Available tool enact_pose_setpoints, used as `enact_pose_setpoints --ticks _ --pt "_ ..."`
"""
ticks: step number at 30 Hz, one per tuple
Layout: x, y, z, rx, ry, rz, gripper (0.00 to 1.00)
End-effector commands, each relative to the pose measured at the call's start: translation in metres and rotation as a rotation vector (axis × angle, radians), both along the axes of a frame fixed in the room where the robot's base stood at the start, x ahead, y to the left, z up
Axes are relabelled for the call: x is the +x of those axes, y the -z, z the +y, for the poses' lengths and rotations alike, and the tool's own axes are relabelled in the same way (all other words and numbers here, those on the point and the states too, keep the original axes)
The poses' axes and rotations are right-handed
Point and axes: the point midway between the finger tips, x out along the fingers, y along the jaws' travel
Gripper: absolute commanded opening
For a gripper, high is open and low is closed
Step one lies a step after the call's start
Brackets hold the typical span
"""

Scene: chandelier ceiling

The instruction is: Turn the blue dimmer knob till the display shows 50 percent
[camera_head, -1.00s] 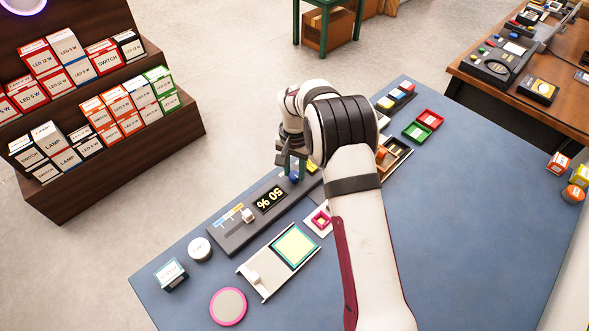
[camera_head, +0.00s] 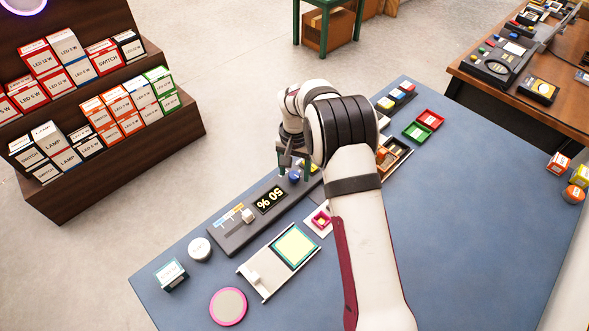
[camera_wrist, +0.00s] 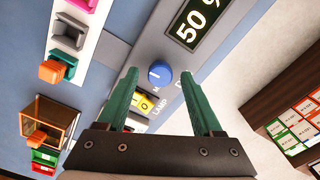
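The blue dimmer knob (camera_wrist: 160,74) sits on a grey panel (camera_wrist: 220,20), with a white mark on its top. It also shows in the head view (camera_head: 294,176), partly below my gripper. The display (camera_head: 270,199) reads 50 %; the wrist view shows part of the same reading on the display (camera_wrist: 193,23). My gripper (camera_wrist: 163,84) has its two green fingers spread wide, one on each side of the knob and apart from it, with nothing held. In the head view, my gripper (camera_head: 294,165) is above the knob end of the panel.
A yellow switch (camera_wrist: 143,104) is on the panel beside the knob. A slider (camera_head: 247,215) lies beyond the display. A pink-edged square holder (camera_head: 309,222) and a tray with a yellow-green pad (camera_head: 294,246) lie close by. The right part of the blue table (camera_head: 470,220) is clear.

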Motion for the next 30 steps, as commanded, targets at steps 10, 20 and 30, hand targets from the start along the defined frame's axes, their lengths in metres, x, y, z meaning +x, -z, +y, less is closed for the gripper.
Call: enact_pose_setpoints --ticks 10,20,30 --pt "0.001 -0.014 0.0 0.0 0.0 -0.003 0.67" --pt "0.001 -0.114 0.0 0.002 0.0 -0.005 0.67" --pt "0.0 -0.158 0.0 0.001 0.0 -0.001 0.67"
